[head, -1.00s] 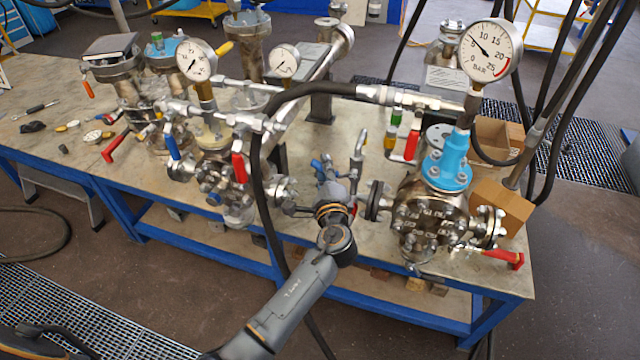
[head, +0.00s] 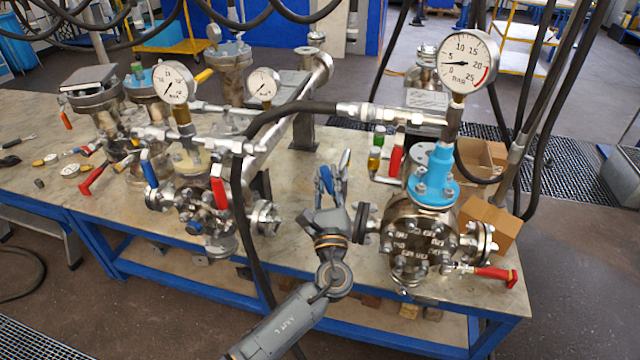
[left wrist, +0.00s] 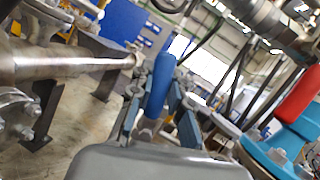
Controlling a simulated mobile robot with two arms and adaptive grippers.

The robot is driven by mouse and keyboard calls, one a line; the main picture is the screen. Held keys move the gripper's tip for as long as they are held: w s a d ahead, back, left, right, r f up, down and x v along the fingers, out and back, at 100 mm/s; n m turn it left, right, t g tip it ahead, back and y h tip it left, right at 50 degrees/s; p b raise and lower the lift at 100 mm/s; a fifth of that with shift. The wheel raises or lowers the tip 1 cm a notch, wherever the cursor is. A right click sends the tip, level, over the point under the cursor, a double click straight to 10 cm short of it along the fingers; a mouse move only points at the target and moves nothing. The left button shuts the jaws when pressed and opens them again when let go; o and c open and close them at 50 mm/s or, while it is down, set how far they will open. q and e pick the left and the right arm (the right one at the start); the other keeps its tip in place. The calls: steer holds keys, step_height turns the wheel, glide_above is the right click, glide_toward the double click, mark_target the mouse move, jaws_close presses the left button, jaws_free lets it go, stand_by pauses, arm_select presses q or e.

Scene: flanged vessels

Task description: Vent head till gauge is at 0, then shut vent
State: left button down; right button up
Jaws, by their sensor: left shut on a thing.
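The right vessel (head: 418,240) has a bright blue head (head: 432,185) under a large round BAR gauge (head: 468,63). Its needle points left, a little below the 5 mark. My left gripper (head: 333,180) is just left of this vessel, above the bench. In the left wrist view it is shut on a blue lever handle (left wrist: 160,85), which stands between its two fingers. The valve body under that handle is mostly hidden. The blue head shows at the lower right of the left wrist view (left wrist: 275,150). My right gripper is not in view.
A red lever (head: 395,160) stands left of the blue head; another red lever (head: 492,273) points right, low on the vessel. A black hose (head: 240,190) hangs left of my arm. A middle vessel (head: 200,205) has its own blue and red levers. Cardboard boxes (head: 490,222) sit at right.

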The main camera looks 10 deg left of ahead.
arm_select(q)
steer(key=shift+d+m+t+h+b, duration=0.25)
steer(key=shift+d+m+h, duration=0.25)
steer(key=shift+m, duration=0.65)
steer(key=shift+d+m+t+h+b, duration=0.15)
steer(key=shift+d+m+t+h, duration=0.3)
steer(key=shift+m, duration=0.7)
steer(key=shift+d, duration=0.1)
steer(key=c, duration=1.2)
jaws_free()
steer(key=shift+r, duration=0.1)
steer(key=v, duration=1.2)
steer(key=shift+s, duration=0.1)
